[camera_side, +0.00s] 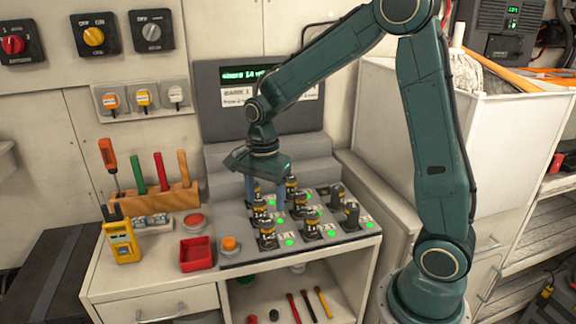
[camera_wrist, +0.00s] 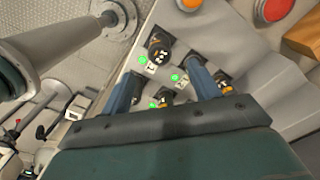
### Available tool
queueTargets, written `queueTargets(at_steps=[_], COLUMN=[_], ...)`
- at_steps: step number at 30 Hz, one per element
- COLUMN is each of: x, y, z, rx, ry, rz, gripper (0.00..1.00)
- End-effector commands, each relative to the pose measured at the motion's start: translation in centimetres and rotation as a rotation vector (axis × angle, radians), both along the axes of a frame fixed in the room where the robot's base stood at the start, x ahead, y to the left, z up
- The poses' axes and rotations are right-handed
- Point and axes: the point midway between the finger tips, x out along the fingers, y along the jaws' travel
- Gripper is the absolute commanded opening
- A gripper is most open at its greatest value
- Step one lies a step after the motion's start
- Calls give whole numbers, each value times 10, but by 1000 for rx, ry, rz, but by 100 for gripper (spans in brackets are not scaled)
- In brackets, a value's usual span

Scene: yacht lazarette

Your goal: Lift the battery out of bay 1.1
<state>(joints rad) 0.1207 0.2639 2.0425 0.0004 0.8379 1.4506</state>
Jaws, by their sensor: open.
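Several dark cylindrical batteries with orange bands stand upright in the bays of a grey sloped rack (camera_side: 238,252). The small bay labels are too blurred to tell which is bay 1.1. My gripper (camera_side: 265,202) is open and points down over the left rear part of the rack, with its blue fingers apart among the batteries.
A yellow meter (camera_side: 122,240) and a wooden tool block (camera_side: 154,199) stand farther left. A display panel (camera_side: 225,108) rises behind; a white bin (camera_side: 508,130) stands right.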

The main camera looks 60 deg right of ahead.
Motion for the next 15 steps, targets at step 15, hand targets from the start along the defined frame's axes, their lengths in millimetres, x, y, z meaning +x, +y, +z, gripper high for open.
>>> queueTargets(at_steps=[15], x=[0], y=[0], z=[-48], rx=[0], ry=[-1], rz=[1], gripper=[61])
